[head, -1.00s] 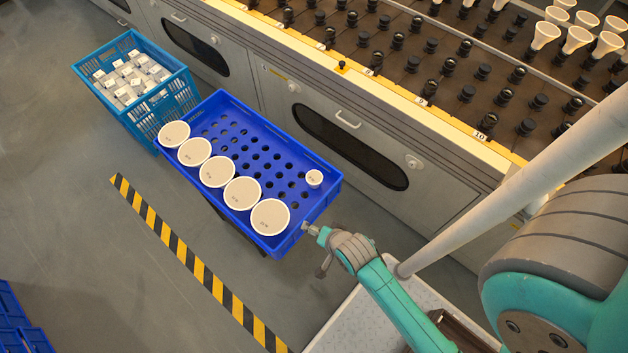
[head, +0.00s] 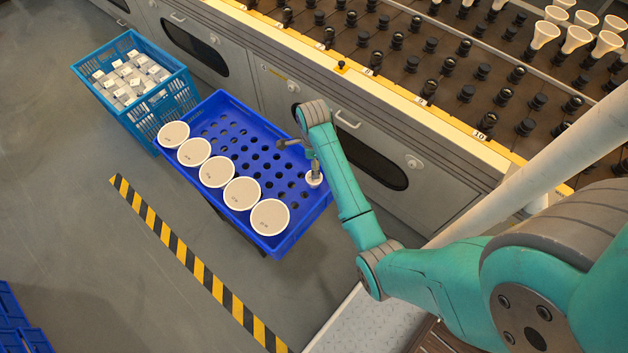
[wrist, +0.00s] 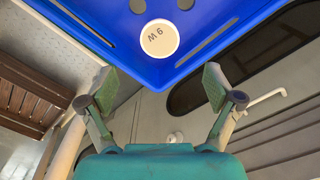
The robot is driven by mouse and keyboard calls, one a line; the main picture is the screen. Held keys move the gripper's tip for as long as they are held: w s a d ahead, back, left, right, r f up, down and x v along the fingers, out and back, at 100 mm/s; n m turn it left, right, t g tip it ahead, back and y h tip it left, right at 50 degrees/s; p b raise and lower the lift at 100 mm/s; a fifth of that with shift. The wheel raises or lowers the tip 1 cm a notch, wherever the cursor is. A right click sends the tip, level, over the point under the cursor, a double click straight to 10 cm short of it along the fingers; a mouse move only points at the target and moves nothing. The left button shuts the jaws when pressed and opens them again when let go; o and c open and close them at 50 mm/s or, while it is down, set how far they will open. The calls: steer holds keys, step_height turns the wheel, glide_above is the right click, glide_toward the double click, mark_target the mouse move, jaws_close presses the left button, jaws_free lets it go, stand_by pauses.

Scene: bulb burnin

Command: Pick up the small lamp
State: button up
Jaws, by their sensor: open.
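The small lamp (head: 314,181) has a white round top and sits in the right end of the blue perforated tray (head: 277,239). In the wrist view the small lamp (wrist: 159,38) shows its face marked "9 W", inside the blue tray (wrist: 205,52). My gripper (head: 314,172) is over the small lamp in the head view and hides part of it. In the wrist view my gripper (wrist: 158,86) is open and empty, its fingers spread wide. The lamp appears beyond the fingertips and between their lines. I cannot tell the exact height gap.
Several large white lamps (head: 218,171) line the tray's near-left side. A blue crate (head: 160,118) of small white boxes stands behind it. The grey bench with rows of black sockets (head: 467,94) runs along the right. A yellow-black floor stripe (head: 191,259) lies in front.

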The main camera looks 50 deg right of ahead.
mark_target(314, 183)
step_height(314, 183, down, 11)
steer(key=shift+r, duration=0.2)
steer(key=c, duration=1.3)
